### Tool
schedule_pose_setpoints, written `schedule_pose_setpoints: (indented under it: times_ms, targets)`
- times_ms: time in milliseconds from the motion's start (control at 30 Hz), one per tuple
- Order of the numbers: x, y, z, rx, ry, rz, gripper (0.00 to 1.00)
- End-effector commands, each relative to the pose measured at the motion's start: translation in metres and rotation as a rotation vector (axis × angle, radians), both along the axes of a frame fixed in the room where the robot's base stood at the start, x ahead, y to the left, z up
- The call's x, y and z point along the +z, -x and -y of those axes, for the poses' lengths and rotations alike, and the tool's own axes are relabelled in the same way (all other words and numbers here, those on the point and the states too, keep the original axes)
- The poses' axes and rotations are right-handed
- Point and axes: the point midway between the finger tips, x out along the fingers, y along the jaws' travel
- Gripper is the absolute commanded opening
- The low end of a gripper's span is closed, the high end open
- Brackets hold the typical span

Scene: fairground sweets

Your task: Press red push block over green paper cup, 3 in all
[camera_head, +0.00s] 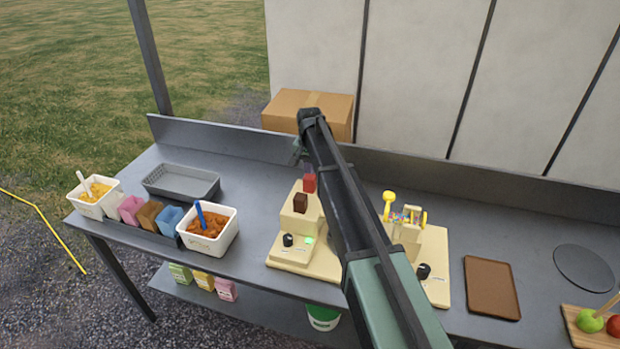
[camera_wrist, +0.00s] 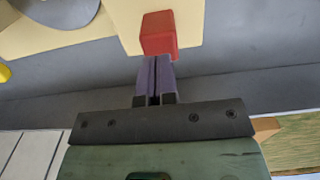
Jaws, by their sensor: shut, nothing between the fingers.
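The red push block (camera_head: 309,183) sits on the cream dispenser (camera_head: 290,257), behind a dark brown block (camera_head: 300,203). In the wrist view the red block (camera_wrist: 158,30) stands out from a cream surface. My gripper (camera_wrist: 157,62) has its purple fingers shut and empty, their tips at the near edge of the red block; I cannot tell whether they touch it. In the head view my gripper (camera_head: 309,168) is just above the red block, partly hidden by my arm. A small bright green spot (camera_head: 309,239) shows on the dispenser base; I cannot tell whether it is a cup or a lamp.
A second cream machine (camera_head: 435,265) with yellow parts stands to the right, partly behind my arm. A brown tray (camera_head: 491,287) lies farther right. White tubs (camera_head: 222,241), coloured boxes (camera_head: 150,215) and a grey basket (camera_head: 181,182) are at left. A cardboard box (camera_head: 290,105) stands behind.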

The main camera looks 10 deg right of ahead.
Motion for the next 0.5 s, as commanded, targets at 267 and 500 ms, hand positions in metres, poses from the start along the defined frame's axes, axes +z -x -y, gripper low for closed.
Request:
schedule_pose_setpoints:
  times_ms: [267, 500]
  targets:
    - [-0.014, 0.0, 0.0, 0.0, 0.0, 0.0, 0.0]
    - [-0.024, 0.0, 0.0, 0.0, 0.0, 0.0, 0.0]
